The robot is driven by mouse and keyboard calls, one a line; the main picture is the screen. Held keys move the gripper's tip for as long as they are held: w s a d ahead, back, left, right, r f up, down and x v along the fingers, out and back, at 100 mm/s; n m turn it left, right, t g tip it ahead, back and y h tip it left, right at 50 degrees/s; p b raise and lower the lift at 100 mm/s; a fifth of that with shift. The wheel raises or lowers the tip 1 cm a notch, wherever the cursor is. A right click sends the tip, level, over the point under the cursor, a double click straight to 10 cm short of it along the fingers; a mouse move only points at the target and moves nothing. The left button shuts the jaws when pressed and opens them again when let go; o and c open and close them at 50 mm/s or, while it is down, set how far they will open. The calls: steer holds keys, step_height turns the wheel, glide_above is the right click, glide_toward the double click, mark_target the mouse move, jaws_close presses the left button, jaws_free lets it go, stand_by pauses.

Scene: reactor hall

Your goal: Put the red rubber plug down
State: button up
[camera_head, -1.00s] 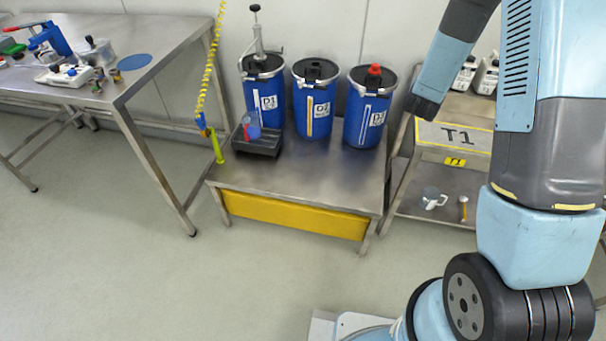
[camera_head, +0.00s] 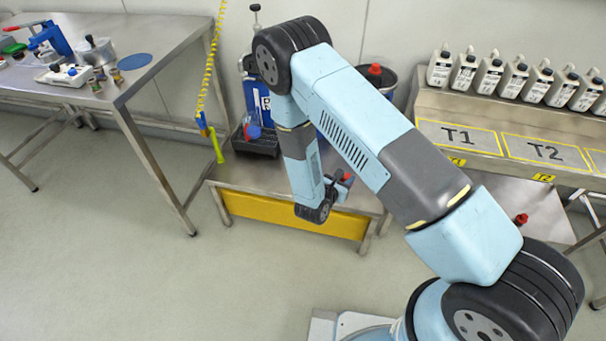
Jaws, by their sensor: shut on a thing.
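My gripper (camera_head: 340,187) is at the end of the arm, over the front part of the low steel bench (camera_head: 255,172) in the picture. It is small and partly hidden by my wrist. It is shut on a small red thing, the red rubber plug (camera_head: 347,177), of which only a little shows. I cannot tell how high the plug is above the bench. Another red piece (camera_head: 375,70) sits on top of the right blue drum (camera_head: 388,84). A further small red piece (camera_head: 521,219) stands on the shelf under the T1 and T2 table.
The left drum (camera_head: 254,96) and a black tray (camera_head: 262,146) stand on the bench; my arm hides most of the middle drum. Several white bottles (camera_head: 515,77) line the right table (camera_head: 432,102). A steel table (camera_head: 165,30) with tools stands left. Floor in front is clear.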

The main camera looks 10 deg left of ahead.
steer(key=s+f, duration=0.3)
steer(key=s, duration=0.1)
steer(key=w+f, duration=0.3)
steer(key=w, duration=0.1)
steer(key=w+d+f, duration=0.1)
steer(key=w+f, duration=0.2)
steer(key=w, duration=0.2)
steer(key=w+f, duration=0.4)
steer(key=shift+w+d, duration=0.15)
steer(key=shift+d, duration=0.05)
steer(key=shift+w+d+f, duration=0.1)
steer(key=shift+w+f, duration=0.05)
steer(key=shift+f, duration=1.5)
steer(key=shift+f, duration=0.1)
steer(key=o, duration=1)
